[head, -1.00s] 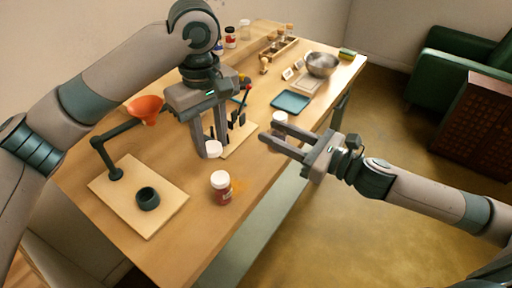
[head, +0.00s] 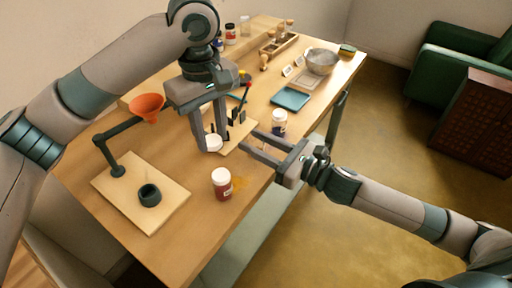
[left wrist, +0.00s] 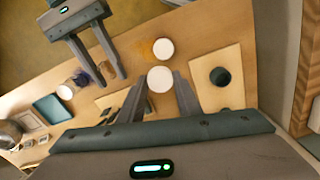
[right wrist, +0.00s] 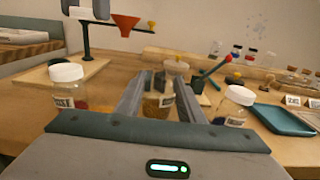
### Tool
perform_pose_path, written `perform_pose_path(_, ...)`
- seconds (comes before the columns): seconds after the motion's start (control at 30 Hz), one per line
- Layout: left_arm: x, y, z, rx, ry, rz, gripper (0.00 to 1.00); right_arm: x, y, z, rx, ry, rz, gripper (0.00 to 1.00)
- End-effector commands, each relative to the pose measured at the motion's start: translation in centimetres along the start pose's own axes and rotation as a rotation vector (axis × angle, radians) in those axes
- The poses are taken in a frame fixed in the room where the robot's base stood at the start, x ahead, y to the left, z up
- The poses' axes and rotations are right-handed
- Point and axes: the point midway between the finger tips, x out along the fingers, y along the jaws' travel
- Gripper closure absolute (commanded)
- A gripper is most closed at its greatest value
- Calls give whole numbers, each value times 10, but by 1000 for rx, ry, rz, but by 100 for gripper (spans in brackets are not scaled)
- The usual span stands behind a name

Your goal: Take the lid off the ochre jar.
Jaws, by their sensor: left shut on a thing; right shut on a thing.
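My left gripper (head: 212,142) is shut on a white round lid (head: 214,144), which also shows between its fingertips in the left wrist view (left wrist: 160,79). No jar body shows under this lid. My right gripper (head: 246,140) reaches in from the right. In the right wrist view the ochre jar (right wrist: 157,103), labelled and ochre inside, stands between the right fingers, and they are shut on it. No white lid shows on its top there.
A red-brown jar with a white lid (head: 222,184) stands near the front edge beside an ochre smear. A blue jar (head: 279,121) stands behind the right gripper. A blue tray (head: 291,98), a steel bowl (head: 321,62) and an orange funnel (head: 147,107) are further off.

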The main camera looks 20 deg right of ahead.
Motion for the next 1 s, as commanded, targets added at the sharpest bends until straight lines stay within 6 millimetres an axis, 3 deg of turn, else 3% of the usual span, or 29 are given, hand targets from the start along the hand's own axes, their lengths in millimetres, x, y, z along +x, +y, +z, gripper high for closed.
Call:
perform_pose_path(0.2,-3,0,0,0,0,0,96,0,0,-21,3,0,0,100)
perform_pose_path(0.63,0,0,0,0,0,0,96,0,0,-26,-1,-1,0,100)
perform_pose_path(0.67,-1,0,0,0,0,0,96,0,0,-25,-1,0,0,58)
perform_pose_path(0.7,-1,0,0,0,0,0,96,0,0,-25,-1,0,0,48)
perform_pose_path(1.0,-1,0,0,0,0,0,96,0,0,-25,0,0,0,46)
